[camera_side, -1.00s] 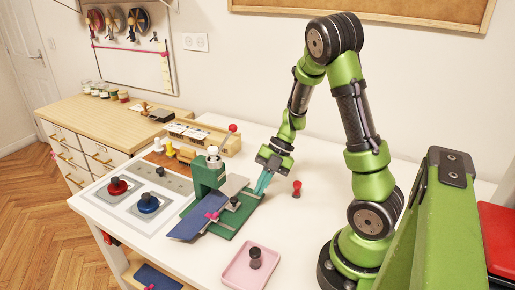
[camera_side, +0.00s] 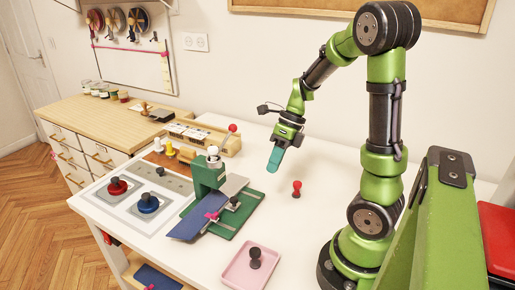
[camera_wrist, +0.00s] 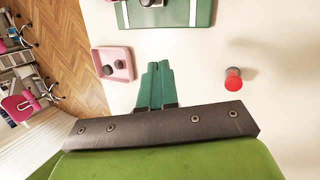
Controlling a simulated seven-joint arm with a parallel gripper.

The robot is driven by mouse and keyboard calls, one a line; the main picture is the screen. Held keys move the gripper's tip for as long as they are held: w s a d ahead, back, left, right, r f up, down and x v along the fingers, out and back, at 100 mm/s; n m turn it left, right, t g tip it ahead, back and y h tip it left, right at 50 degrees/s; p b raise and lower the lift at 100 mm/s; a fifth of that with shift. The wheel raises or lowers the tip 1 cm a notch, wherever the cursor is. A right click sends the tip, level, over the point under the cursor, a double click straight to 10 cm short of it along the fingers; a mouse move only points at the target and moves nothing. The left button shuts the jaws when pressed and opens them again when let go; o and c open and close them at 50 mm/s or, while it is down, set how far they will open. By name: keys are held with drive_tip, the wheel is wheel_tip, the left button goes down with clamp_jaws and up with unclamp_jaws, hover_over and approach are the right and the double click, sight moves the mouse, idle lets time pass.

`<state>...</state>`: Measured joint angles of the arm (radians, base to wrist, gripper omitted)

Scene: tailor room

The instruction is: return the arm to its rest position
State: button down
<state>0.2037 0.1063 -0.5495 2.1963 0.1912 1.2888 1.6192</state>
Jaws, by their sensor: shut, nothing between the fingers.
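My gripper (camera_side: 274,160) hangs in the air above the white table, to the right of the green press. Its teal fingers are together with nothing between them. In the wrist view the fingers (camera_wrist: 155,85) lie side by side, pointing toward the table. My arm is bent, with its elbow high at the upper right of the side view. The gripper touches nothing.
The green press (camera_side: 208,178) holds a blue cloth (camera_side: 192,222) on its green base. A red-handled piece (camera_side: 297,188) stands on the table below and right of the gripper. Red (camera_side: 117,186) and blue (camera_side: 148,203) pieces sit at left.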

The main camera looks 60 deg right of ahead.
drive_tip(key=s+a+r+n+t+h, duration=0.1)
drive_tip(key=a+r+n, duration=0.4)
drive_tip(key=n, duration=1)
drive_tip(key=s+a+r+n+t+h, duration=0.1)
drive_tip(key=a+r+n+t, duration=0.3)
drive_tip(key=a+n, duration=0.6)
wheel_tip(320, 180, up, 2)
drive_tip(key=n, duration=0.6)
drive_tip(key=shift+s+a+r+h, duration=0.25)
drive_tip(key=shift+s+a+h, duration=0.1)
drive_tip(key=shift+s+h, duration=0.05)
